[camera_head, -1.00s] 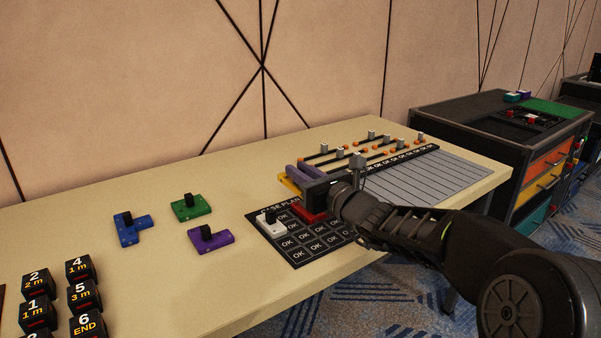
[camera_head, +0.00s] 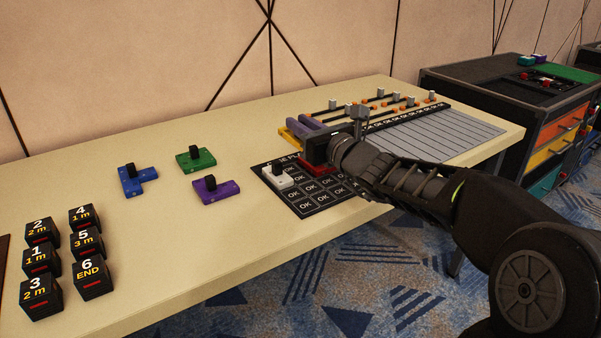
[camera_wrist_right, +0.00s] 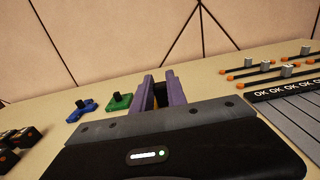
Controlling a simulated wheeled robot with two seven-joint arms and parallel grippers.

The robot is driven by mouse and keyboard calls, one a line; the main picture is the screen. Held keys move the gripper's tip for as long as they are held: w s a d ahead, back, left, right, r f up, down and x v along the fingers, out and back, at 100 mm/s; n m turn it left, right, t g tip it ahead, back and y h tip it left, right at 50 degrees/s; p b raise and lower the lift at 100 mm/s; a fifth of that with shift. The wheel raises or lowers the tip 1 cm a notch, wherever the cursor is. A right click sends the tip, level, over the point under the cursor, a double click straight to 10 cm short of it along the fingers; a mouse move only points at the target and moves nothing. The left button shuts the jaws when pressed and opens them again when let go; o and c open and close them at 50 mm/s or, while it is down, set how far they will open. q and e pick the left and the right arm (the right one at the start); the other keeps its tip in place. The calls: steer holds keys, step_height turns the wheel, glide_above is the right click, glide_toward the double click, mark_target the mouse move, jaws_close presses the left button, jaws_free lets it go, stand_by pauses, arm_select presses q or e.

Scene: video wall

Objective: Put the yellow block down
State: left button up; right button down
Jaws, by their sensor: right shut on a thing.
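My right gripper (camera_head: 314,124), with purple fingers, is shut on the yellow block (camera_head: 294,128) at the back left of the black plan board (camera_head: 318,205). In the right wrist view, the purple fingers (camera_wrist_right: 163,92) close around a dark knob, with a sliver of yellow below. Most of the block is hidden by the fingers and wrist. I cannot tell whether it touches the board. A white block (camera_head: 279,178) and a red block (camera_head: 318,166) sit on the board just in front of the gripper. My left gripper is not in view.
Blue (camera_head: 136,181), green (camera_head: 197,160) and purple (camera_head: 215,192) blocks with black knobs lie on the table (camera_head: 160,250) to the left. Numbered black cubes (camera_head: 84,243) stand at the front left. Sliders (camera_head: 395,103) and a grey striped panel (camera_head: 445,137) lie to the right.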

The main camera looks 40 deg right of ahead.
step_height(320, 180, down, 4)
steer(key=shift+b, duration=0.65)
steer(key=shift+f+b, duration=1)
steer(key=shift+f, duration=1.45)
steer(key=shift+f, duration=0.15)
steer(key=c, duration=1.3)
jaws_free()
steer(key=shift+c, duration=0.2)
